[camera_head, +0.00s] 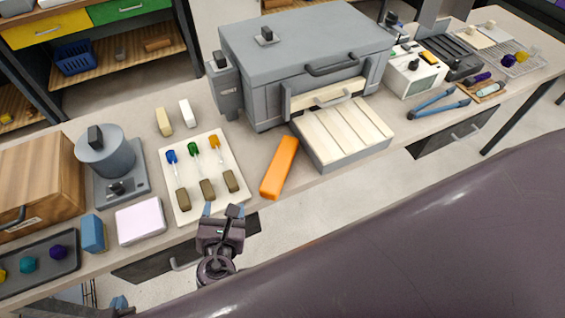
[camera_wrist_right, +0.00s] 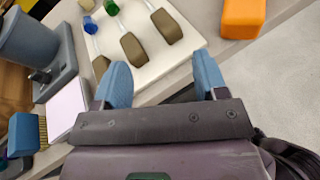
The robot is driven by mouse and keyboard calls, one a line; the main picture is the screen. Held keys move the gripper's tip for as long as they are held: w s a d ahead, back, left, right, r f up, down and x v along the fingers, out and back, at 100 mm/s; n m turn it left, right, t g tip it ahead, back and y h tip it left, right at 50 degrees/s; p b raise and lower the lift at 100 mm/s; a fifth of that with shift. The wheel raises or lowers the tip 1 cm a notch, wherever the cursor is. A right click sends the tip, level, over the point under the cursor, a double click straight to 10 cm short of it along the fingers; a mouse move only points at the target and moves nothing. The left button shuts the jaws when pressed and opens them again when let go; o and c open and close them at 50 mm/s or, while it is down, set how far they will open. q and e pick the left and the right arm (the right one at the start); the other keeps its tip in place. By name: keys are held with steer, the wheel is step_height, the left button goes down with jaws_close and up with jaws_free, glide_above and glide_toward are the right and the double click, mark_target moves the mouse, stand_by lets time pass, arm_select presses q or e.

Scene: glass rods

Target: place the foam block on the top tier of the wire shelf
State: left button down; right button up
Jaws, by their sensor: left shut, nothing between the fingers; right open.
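A plain orange block (camera_head: 280,167) lies on the bench right of the white rod board; it may be the foam block. Its end shows at the upper right of the right wrist view (camera_wrist_right: 243,18). My right gripper (camera_head: 222,210) is open and empty at the bench's front edge, before the board; its blue fingers (camera_wrist_right: 162,82) stand wide apart. My left gripper (camera_head: 119,302) shows only as a blue tip at the lower left, shut and empty. No tiered wire shelf shows clearly; a flat wire rack (camera_head: 520,64) is at the far right.
The white board (camera_head: 217,160) holds several colored rods with brown ends. A grey oven-like box (camera_head: 300,60) with a slatted tray (camera_head: 345,140) stands behind.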

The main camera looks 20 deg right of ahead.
mark_target(267, 193)
steer(key=s+d+f+m+g+h, duration=0.1)
steer(key=s+d+m+g+h, duration=0.2)
steer(key=s+d+g+h, duration=0.15)
steer(key=shift+n+t, duration=0.3)
steer(key=shift+t, duration=0.05)
steer(key=shift+r+p+x, duration=0.15)
steer(key=shift+p+x, duration=0.05)
steer(key=shift+x, duration=2.85)
steer(key=shift+r+p+x, duration=0.15)
steer(key=shift+x, duration=2.95)
steer(key=c, duration=0.8)
